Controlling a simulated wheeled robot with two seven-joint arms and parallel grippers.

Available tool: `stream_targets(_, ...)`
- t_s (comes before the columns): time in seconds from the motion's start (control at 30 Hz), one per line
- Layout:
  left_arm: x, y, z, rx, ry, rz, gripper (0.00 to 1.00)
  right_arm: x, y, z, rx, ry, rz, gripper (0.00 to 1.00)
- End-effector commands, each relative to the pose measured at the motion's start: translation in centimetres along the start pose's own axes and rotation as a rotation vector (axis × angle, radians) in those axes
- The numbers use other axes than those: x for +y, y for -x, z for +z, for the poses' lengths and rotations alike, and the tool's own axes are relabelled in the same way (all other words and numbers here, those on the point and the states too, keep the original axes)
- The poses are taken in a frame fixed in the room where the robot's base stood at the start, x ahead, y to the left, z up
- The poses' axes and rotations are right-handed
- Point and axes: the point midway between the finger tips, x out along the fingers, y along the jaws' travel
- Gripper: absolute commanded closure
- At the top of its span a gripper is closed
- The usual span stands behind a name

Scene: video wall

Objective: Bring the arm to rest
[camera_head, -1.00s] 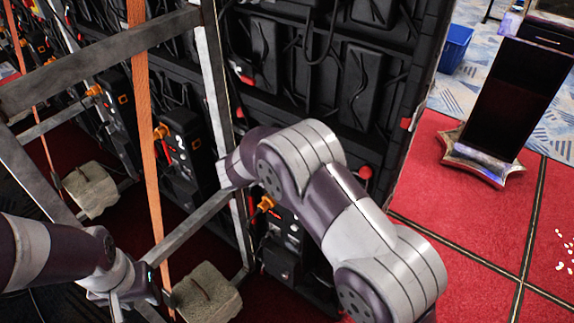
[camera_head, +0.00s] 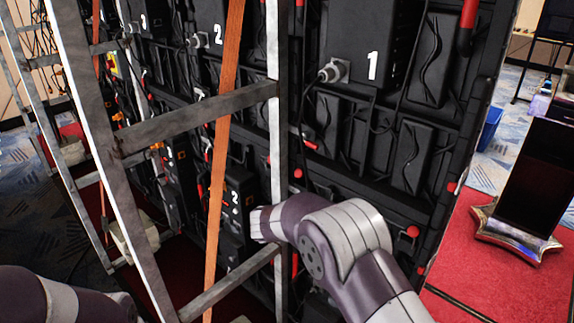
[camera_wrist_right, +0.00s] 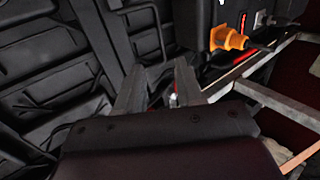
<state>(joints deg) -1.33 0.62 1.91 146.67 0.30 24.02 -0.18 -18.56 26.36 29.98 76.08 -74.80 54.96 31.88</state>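My right arm (camera_head: 335,235) reaches in from the lower right of the head view, its elbow bent and its far end beside a metal post in front of the video wall (camera_head: 400,150). Its gripper cannot be made out there. In the right wrist view the right gripper (camera_wrist_right: 159,75) shows two grey fingers set apart, with the dark wall panels beyond. A small red and silver part shows between them, and I cannot tell how near it is. My left arm (camera_head: 60,300) lies at the bottom left corner of the head view; its gripper is out of the picture.
A metal support frame (camera_head: 200,112) and an orange strap (camera_head: 222,150) stand in front of the wall. An orange plug (camera_wrist_right: 228,39) sits in a black box near the right gripper. A dark display stand (camera_head: 535,185) stands on red carpet at right.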

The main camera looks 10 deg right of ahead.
Motion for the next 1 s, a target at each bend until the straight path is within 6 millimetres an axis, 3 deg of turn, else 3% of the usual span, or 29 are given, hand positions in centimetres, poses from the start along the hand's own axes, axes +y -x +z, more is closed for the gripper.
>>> stream_targets(0.07, 0.0, 0.0, 0.0, 0.000, 0.000, 0.000, 0.57, -1.2, -0.1, -0.1, 0.013, 0.045, -0.048, 0.63)
stream_targets(0.17, 0.0, 0.0, 0.0, 0.000, 0.000, 0.000, 0.57, -6.1, 0.2, 2.3, -0.019, 0.103, -0.226, 0.63)
stream_targets(0.2, 0.0, 0.1, 0.0, 0.000, 0.000, 0.000, 0.57, -8.3, 1.2, 4.3, -0.039, 0.107, -0.339, 0.63)
stream_targets(0.3, 0.0, 0.8, -0.1, 0.000, 0.000, 0.000, 0.57, -11.8, 5.2, 10.6, -0.095, 0.000, -0.633, 0.63)
stream_targets(0.4, 0.0, 1.4, -0.2, 0.000, 0.000, 0.000, 0.57, -13.0, 9.7, 15.9, -0.141, -0.206, -0.828, 0.63)
stream_targets(0.5, 0.0, 1.9, -0.2, 0.000, 0.000, 0.000, 0.57, -12.9, 12.9, 20.0, -0.186, -0.426, -0.919, 0.63)
stream_targets(0.6, 0.0, 2.4, -0.3, 0.000, 0.000, 0.000, 0.57, -12.0, 14.8, 22.8, -0.225, -0.589, -0.941, 0.63)
stream_targets(0.7, 0.0, 2.5, -0.3, 0.000, 0.000, 0.000, 0.57, -10.5, 14.6, 22.9, -0.205, -0.641, -0.921, 0.63)
stream_targets(1.0, 0.0, 2.4, -0.3, 0.000, 0.000, 0.000, 0.57, -10.6, 14.5, 23.0, -0.212, -0.642, -0.921, 0.63)
